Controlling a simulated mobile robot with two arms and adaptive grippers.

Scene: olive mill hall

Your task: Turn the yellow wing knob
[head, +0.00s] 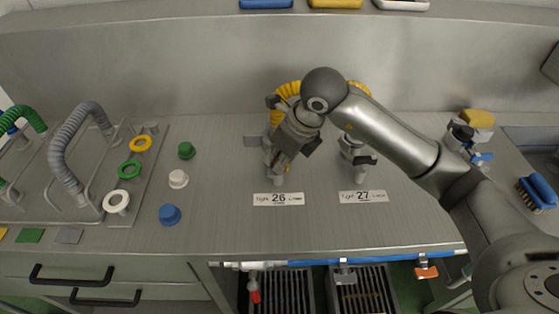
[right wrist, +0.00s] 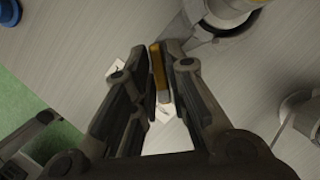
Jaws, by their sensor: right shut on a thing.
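In the right wrist view the yellow wing knob (right wrist: 157,66) shows as a narrow yellow strip between the fingers of my right gripper (right wrist: 162,62), which is shut on it. The knob sits beside a grey metal fitting (right wrist: 218,18). In the head view my right gripper (head: 278,157) is at the left of two grey fittings, above the label with 26 (head: 279,199). The gripper hides the knob there, so its turn angle cannot be told. My left gripper is in neither view.
A second fitting (head: 357,155) stands to the right, behind the label with 27 (head: 363,196). Yellow hoses rise behind both. Blue (head: 170,214), white (head: 178,178) and green (head: 187,150) caps stand on the left. The counter front is mostly clear. A blue brush (head: 540,190) lies far right.

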